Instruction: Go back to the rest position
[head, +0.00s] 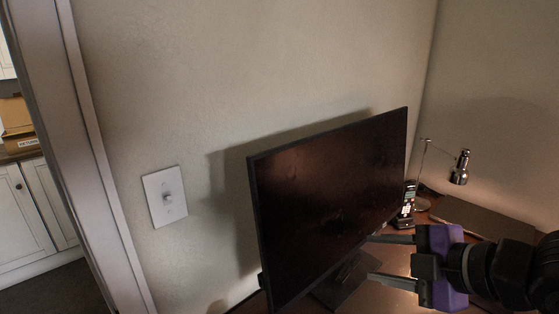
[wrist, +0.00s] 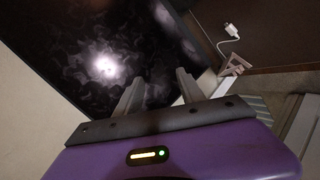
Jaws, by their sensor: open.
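My gripper (head: 372,259) is purple and black and reaches in from the right in the head view. Its two grey fingers are apart, with nothing between them, and point left in front of the monitor's lower right part. In the wrist view my gripper (wrist: 157,88) shows its two fingers spread and empty. The black monitor (head: 330,200) stands on the desk (head: 390,298) near the wall. Its dark, smudged screen (wrist: 110,50) fills the upper left of the wrist view, close beyond the fingers. I cannot tell whether the fingers touch it.
A cordless phone (head: 407,203) stands right of the monitor, with a silver desk lamp (head: 460,168) behind. A dark flat blotter-like panel (head: 485,218) lies at the right. A white cable plug (wrist: 231,29) shows in the wrist view. A light switch (head: 166,197) is on the wall.

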